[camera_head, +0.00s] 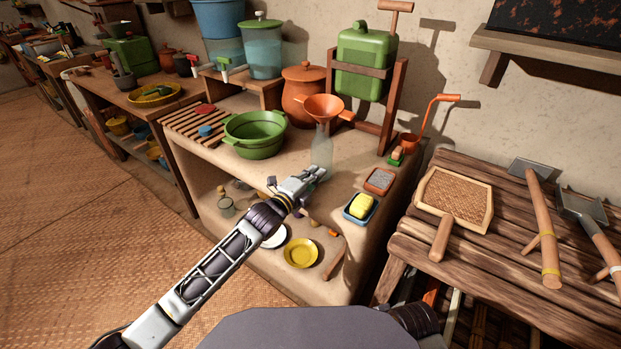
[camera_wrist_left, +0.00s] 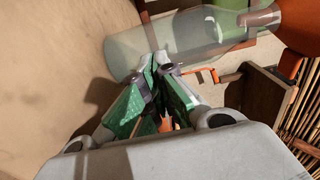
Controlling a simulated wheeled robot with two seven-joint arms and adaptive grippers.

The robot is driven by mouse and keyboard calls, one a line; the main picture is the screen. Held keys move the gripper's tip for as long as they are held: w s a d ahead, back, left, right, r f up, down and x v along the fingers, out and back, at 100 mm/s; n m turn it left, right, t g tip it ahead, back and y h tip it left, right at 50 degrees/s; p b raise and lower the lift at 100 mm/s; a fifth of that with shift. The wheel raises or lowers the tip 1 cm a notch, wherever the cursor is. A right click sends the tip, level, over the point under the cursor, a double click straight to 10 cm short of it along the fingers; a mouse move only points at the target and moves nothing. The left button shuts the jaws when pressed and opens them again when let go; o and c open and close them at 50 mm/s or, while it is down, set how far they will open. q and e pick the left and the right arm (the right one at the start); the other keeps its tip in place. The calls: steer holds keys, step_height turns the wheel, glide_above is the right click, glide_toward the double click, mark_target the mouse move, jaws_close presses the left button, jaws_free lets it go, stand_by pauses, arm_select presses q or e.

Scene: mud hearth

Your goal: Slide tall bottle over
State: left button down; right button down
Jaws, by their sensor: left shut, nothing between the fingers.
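The tall bottle (camera_head: 322,148) is clear pale glass and stands upright on the mud counter, with an orange funnel (camera_head: 323,107) in its mouth. In the left wrist view the bottle (camera_wrist_left: 185,45) lies across the top of the picture, just beyond the fingertips. My left gripper (camera_head: 318,172) is shut and empty, at the front side of the bottle's lower part. Its fingertips (camera_wrist_left: 158,62) are very close to the glass; I cannot tell if they touch. My right gripper is not in view.
A green basin (camera_head: 254,134) stands left of the bottle and an orange clay pot (camera_head: 302,92) behind it. A blue dish with a yellow block (camera_head: 361,206) and a small reddish tray (camera_head: 380,181) lie to the right. Some counter between them is clear.

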mark_target(330, 161)
arm_select(q)
steer(key=shift+x, duration=1)
steer(key=x, duration=0.5)
steer(key=shift+w+d, duration=0.35)
steer(key=shift+w, duration=0.1)
